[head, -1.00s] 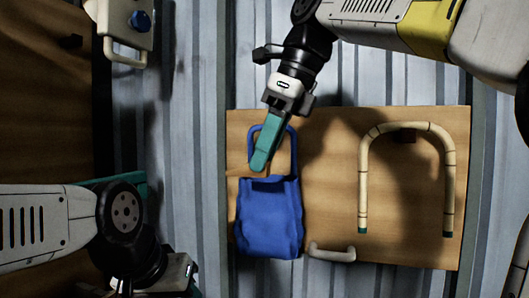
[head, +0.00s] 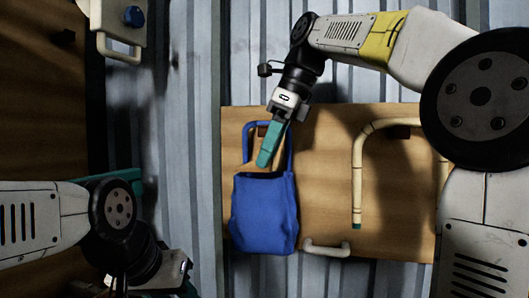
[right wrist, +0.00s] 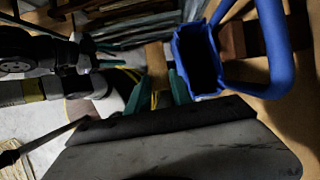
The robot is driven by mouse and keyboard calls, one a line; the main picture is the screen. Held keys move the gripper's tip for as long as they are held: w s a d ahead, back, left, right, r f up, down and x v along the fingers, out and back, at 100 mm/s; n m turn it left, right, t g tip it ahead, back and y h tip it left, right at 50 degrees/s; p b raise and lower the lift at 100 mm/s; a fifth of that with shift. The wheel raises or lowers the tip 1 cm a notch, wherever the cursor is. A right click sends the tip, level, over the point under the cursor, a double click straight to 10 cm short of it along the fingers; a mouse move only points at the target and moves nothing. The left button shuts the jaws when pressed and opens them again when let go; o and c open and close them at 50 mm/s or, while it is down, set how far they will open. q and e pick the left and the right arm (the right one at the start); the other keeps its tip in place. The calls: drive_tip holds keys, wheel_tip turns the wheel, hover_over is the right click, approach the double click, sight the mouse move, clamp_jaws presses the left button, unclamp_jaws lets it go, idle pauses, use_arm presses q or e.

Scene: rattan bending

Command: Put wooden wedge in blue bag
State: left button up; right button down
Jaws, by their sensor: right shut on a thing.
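The blue bag (head: 264,215) hangs by its strap on a wooden board, its mouth facing up; its open mouth also shows in the right wrist view (right wrist: 196,62). My right gripper (head: 264,161) has its teal fingers pointing down, in front of the strap and just above the bag's mouth. In the right wrist view the fingers (right wrist: 156,92) are shut on a pale wooden piece, the wooden wedge (right wrist: 156,62), beside the bag's mouth. The wedge is mostly hidden by the fingers in the head view. My left gripper (head: 188,284) is at the bottom left, largely hidden and cut off.
The wooden board (head: 320,180) is on a grey corrugated wall (head: 190,120). It also carries a bent rattan piece (head: 357,170), partly behind my right arm, and a small pale handle (head: 326,248) low down.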

drive_tip(key=shift+w+d+f, duration=0.1)
drive_tip(key=shift+w+d, duration=0.1)
drive_tip(key=shift+w, duration=0.75)
drive_tip(key=shift+w+d+f, duration=0.1)
drive_tip(key=shift+w+d, duration=0.15)
drive_tip(key=shift+w, duration=0.75)
drive_tip(key=shift+w+d+f, duration=0.1)
drive_tip(key=shift+w+d, duration=0.1)
drive_tip(key=shift+w, duration=0.75)
